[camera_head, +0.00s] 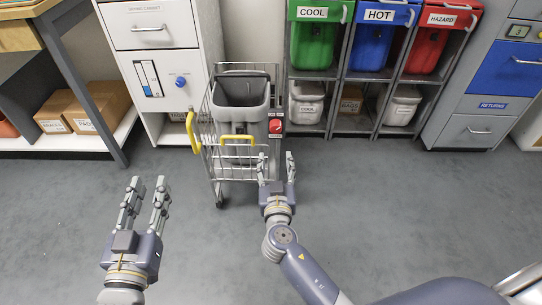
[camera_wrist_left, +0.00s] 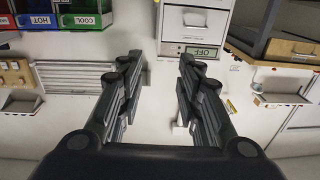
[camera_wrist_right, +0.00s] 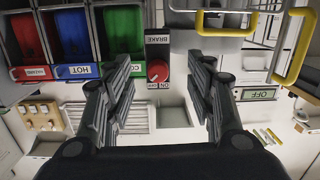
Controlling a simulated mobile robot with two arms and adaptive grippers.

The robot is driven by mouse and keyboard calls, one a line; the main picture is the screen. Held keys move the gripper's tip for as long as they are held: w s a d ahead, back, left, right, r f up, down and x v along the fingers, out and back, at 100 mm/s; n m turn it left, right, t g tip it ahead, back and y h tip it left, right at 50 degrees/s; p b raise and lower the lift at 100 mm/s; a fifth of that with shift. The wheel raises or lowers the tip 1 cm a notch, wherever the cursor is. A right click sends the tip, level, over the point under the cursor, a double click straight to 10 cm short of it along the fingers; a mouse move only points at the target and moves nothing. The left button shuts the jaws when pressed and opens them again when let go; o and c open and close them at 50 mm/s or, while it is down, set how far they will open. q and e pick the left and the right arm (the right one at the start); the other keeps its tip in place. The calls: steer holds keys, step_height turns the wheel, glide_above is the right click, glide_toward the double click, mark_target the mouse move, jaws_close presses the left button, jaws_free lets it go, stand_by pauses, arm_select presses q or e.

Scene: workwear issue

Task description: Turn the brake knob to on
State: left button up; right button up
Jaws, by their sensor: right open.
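The red brake knob (camera_head: 276,126) sits on a small panel at the right side of the wire cart (camera_head: 214,165). In the right wrist view the knob (camera_wrist_right: 157,70) shows between the fingers, upside down, with a BRAKE label and an ON label by it. Its pointer setting is too small to tell. My right gripper (camera_head: 276,160) is open and empty, in front of the panel and apart from the knob. My left gripper (camera_head: 147,186) is open and empty over the floor to the left, also seen in the left wrist view (camera_wrist_left: 161,60).
The cart has yellow handles (camera_head: 238,140) and holds a grey bin (camera_head: 240,90). Behind stand a white cabinet (camera_head: 155,65) and a rack (camera_head: 335,110) with green, blue and red bins. A grey drawer unit (camera_head: 475,100) stands right. The floor in front is clear.

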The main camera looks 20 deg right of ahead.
mark_target(276, 131)
steer(key=shift+m+t+h, duration=0.4)
steer(key=shift+m, duration=0.1)
steer(key=w+d+r, duration=0.1)
steer(key=w, duration=0.2)
steer(key=w+d, duration=0.1)
steer(key=w, duration=0.2)
steer(key=w+r, duration=0.1)
steer(key=w, duration=0.2)
steer(key=shift+d+r, duration=0.35)
steer(key=shift+d, duration=0.05)
steer(key=shift+w+d, duration=0.1)
steer(key=shift+w, duration=0.35)
arm_select(q)
steer(key=r, duration=0.1)
steer(key=s+r, duration=0.1)
steer(key=r+t, duration=0.1)
steer(key=shift+s+a+r, duration=0.2)
steer(key=shift+a, duration=0.1)
arm_select(e)
steer(key=shift+c, duration=0.2)
steer(key=c, duration=1)
